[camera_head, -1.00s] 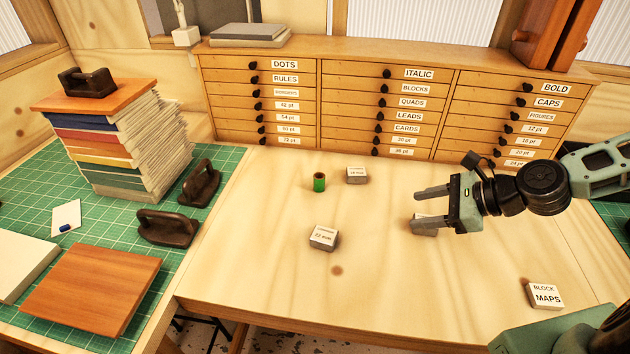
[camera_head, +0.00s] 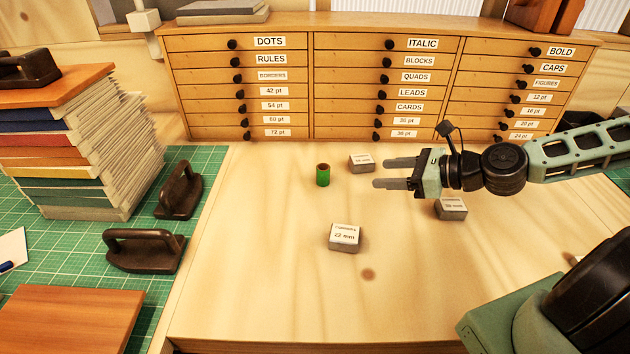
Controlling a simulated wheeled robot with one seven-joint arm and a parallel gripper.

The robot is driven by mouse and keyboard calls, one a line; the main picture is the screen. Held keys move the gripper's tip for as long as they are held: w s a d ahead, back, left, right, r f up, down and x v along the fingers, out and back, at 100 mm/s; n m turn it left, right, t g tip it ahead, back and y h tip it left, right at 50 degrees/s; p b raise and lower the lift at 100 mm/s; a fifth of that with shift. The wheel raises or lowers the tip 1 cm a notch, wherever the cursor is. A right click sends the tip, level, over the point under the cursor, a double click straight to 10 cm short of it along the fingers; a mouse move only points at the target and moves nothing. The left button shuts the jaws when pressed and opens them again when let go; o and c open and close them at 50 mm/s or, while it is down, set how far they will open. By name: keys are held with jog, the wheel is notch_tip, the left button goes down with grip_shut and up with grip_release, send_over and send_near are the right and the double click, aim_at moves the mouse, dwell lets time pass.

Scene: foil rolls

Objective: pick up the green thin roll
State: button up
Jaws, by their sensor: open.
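The green thin roll (camera_head: 323,176) stands upright on the pale wooden table, with a brown, dark-centred top. My gripper (camera_head: 384,173) is to the right of it, its two fingers pointing left toward the roll. The jaws are open with nothing between them. A clear gap separates the fingertips from the roll. Nothing hides the roll.
Small grey labelled blocks stand near: one (camera_head: 361,164) just right of the roll, one marked 22 mm (camera_head: 345,238) in front, one (camera_head: 451,208) under my arm. A drawer cabinet (camera_head: 312,90) closes off the back. Dark handled tools (camera_head: 145,250) lie on the green mat at left.

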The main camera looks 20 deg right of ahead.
aim_at(329, 175)
jog(key=p+x, duration=0.2)
jog(key=x, duration=1)
jog(key=shift+a+f, duration=0.1)
jog(key=shift+f, duration=0.05)
jog(key=p+x, duration=0.2)
jog(key=x, duration=0.2)
jog(key=shift+w+a, duration=0.2)
jog(key=shift+a, duration=0.05)
jog(key=shift+w+a+f, duration=0.2)
jog(key=shift+w, duration=0.05)
jog(key=c, duration=1)
